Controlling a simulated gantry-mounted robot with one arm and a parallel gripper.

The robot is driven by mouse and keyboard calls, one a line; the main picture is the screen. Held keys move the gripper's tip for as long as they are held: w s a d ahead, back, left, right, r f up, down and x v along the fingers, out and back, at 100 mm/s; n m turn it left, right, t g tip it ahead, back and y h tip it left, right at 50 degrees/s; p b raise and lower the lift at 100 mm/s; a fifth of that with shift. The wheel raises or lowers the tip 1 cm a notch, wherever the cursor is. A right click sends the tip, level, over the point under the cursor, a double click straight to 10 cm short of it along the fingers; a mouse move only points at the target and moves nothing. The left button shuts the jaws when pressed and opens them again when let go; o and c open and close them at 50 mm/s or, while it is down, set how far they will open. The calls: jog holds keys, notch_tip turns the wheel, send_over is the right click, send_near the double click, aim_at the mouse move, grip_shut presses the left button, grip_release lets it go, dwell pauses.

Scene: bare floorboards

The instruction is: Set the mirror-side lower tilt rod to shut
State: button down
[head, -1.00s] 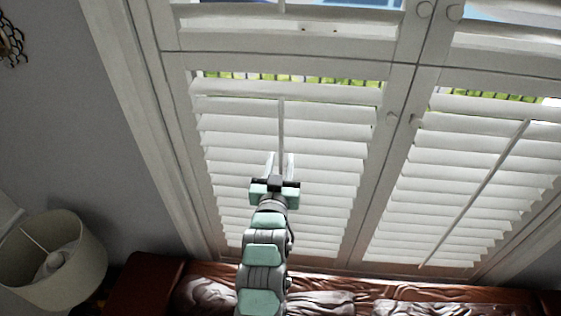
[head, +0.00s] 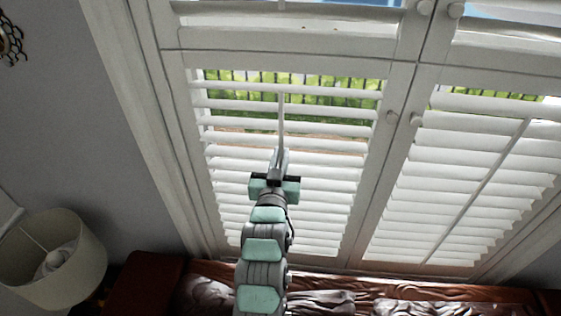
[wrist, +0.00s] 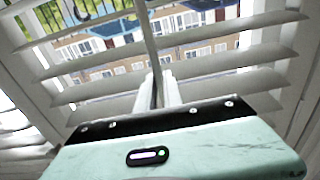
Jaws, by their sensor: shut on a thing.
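The left lower shutter panel has a thin white tilt rod (head: 281,120) down the middle of its slats (head: 235,132). This panel is on the side of the dark honeycomb-shaped wall piece (head: 11,38), which is cut off at the left edge; I cannot tell whether that is the mirror. My gripper (head: 277,160) is shut on the rod, its fingers pointing up along it. In the wrist view the rod (wrist: 149,45) runs down between the two pale fingers (wrist: 160,90). The slats stand apart, with grass and buildings showing through the gaps. The rod's lower part is hidden behind my gripper.
The right lower panel has its own slanting tilt rod (head: 480,190), with its slats mostly closed. Round knobs (head: 416,120) sit on the middle frame. A lampshade (head: 55,258) stands at lower left. Dark carved wooden furniture (head: 375,292) runs below the window.

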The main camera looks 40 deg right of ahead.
jog(key=shift+r, duration=1.5)
jog(key=c, duration=1.5)
grip_release()
jog(key=shift+f, duration=0.1)
jog(key=shift+s+a+b, duration=0.3)
jog(key=shift+a, duration=0.15)
jog(key=p, duration=0.4)
send_near(281, 146)
jog(key=v, duration=0.2)
jog(key=shift+f, duration=0.15)
